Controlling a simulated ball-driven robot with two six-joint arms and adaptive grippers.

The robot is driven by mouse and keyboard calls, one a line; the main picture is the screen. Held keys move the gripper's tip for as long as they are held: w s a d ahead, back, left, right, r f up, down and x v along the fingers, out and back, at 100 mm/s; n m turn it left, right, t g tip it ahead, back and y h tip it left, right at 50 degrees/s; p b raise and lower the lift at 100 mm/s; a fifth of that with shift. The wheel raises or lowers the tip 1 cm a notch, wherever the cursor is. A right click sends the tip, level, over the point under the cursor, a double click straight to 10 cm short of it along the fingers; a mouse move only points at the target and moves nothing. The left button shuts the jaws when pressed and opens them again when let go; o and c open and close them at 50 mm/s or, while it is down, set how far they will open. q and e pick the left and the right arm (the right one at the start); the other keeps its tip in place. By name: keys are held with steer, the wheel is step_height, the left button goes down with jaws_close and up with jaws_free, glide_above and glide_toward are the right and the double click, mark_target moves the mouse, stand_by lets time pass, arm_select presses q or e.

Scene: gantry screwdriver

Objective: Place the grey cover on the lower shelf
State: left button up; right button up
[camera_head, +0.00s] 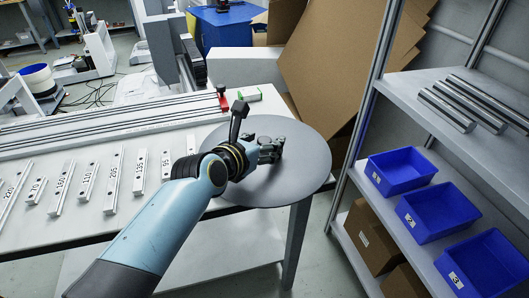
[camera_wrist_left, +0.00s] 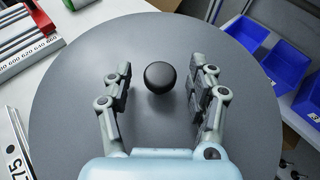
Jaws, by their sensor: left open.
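The grey cover (camera_head: 300,178) is a large flat round disc lying on the white table, its right part reaching past the table's edge. In the left wrist view the cover (camera_wrist_left: 66,125) has a round black knob (camera_wrist_left: 160,78) at its middle. My left gripper (camera_head: 271,147) is over the cover. In the wrist view my left gripper (camera_wrist_left: 160,68) is open, with one finger on each side of the knob and a gap on both sides. The shelf rack on the right has an upper shelf (camera_head: 418,80) and a lower shelf (camera_head: 398,222). My right gripper is not in view.
Blue bins (camera_head: 400,168) stand along the lower shelf, with cardboard boxes (camera_head: 372,240) below. Metal bars (camera_head: 470,100) lie on the upper shelf. A rack post (camera_head: 360,110) stands between table and shelves. Numbered bars (camera_head: 113,180) lie on the table to the left.

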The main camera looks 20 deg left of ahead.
arm_select(q)
jaws_close()
steer(key=shift+r, duration=0.15)
